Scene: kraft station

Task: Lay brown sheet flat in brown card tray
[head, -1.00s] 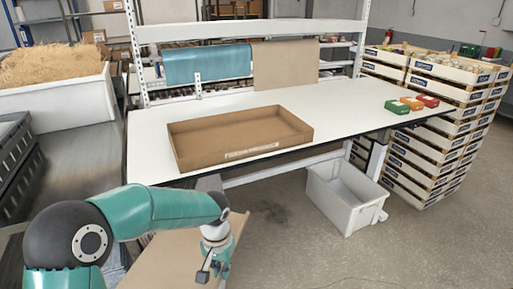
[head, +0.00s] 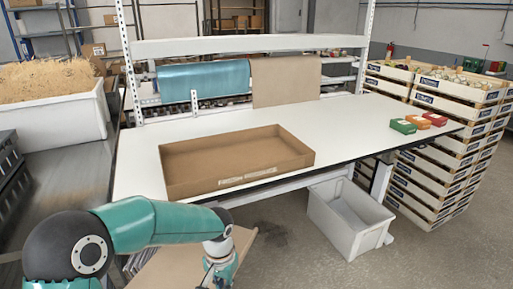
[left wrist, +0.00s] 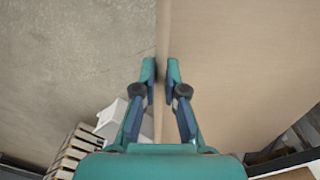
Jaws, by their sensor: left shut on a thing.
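The brown card tray (head: 235,160) stands empty and open on the white table, with a printed label on its front wall. My left gripper (left wrist: 160,78) is shut on the edge of a brown sheet (left wrist: 245,85), which fills the right half of the left wrist view. In the head view the sheet (head: 168,270) shows low, in front of the table and below its top, partly hidden behind my left arm. The gripper's fingertips are hard to make out there. My right gripper is in neither view.
The white table (head: 350,128) has free room right of the tray. Green, orange and red boxes (head: 418,123) lie at its right end. Teal (head: 205,80) and brown (head: 285,80) sheets hang at the back. A grey bin (head: 345,225) and stacked crates (head: 440,150) stand on the right.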

